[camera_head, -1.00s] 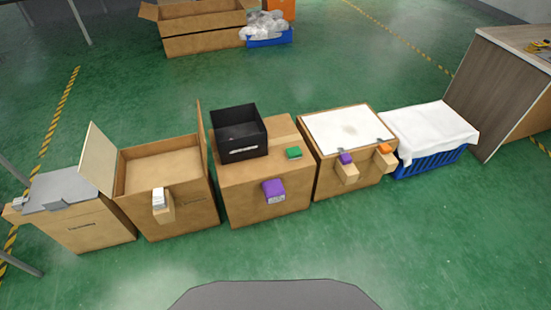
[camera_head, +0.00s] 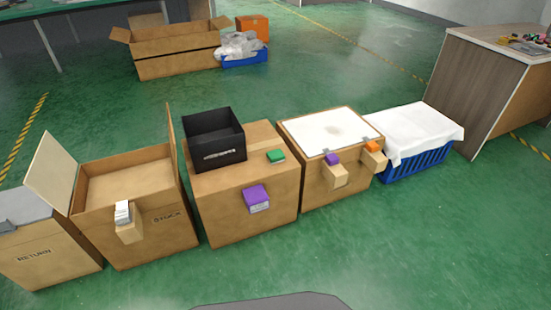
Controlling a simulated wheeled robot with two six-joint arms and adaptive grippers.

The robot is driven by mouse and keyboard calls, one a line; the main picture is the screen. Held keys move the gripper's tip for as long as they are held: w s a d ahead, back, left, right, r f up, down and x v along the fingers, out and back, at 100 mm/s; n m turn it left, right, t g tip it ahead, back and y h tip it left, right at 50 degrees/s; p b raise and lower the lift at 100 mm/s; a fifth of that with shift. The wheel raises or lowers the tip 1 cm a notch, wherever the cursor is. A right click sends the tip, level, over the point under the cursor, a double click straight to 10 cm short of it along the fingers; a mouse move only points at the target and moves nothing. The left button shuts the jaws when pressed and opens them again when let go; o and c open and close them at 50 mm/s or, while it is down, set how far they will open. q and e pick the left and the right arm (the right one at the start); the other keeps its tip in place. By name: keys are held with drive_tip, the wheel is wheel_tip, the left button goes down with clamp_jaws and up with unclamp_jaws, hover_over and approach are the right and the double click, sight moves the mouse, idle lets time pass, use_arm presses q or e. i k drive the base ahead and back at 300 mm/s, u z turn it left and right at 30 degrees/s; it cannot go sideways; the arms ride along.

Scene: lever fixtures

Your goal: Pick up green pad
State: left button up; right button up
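The green pad (camera_head: 276,156) is a small flat block. It lies on top of the middle cardboard box (camera_head: 235,176), near that box's right side. A black open bin (camera_head: 217,143) stands on the same box, to the left of the pad, with a gap between them. Neither of my grippers shows in the head view.
A purple block (camera_head: 256,198) is on the middle box's front. The right box has a white top (camera_head: 330,130), with purple (camera_head: 332,159) and orange (camera_head: 372,147) blocks on its front. An open STOCK box (camera_head: 160,222) stands left. The green floor in front is clear.

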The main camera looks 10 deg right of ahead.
sight(277, 156)
drive_tip(key=u, duration=0.2)
drive_tip(key=i, duration=1.65)
drive_tip(key=u, duration=0.35)
